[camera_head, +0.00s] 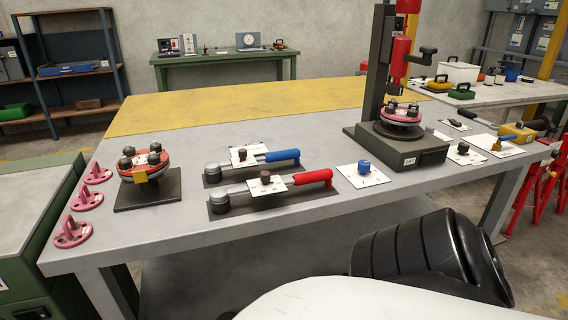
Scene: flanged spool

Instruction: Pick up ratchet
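Two ratchet-like tools lie on the grey workbench. The nearer one has a red handle, and this red-handled tool (313,178) has its round dark head at the left. The farther one has a blue handle, and this blue-handled tool (283,156) lies parallel just behind it. Each lies on a dark mat, with a white card and a small dark knob partly covering its middle. I cannot tell which one the task means. Neither gripper is in view. A black rounded part at the lower right looks like part of my arm.
The workbench (330,217) has a clear front strip. A red flanged piece (146,165) stands on a dark plate at left, beside pink brackets (72,232). A tall dark press (378,75) stands behind at right. A blue-topped small part (364,167) sits on a white card.

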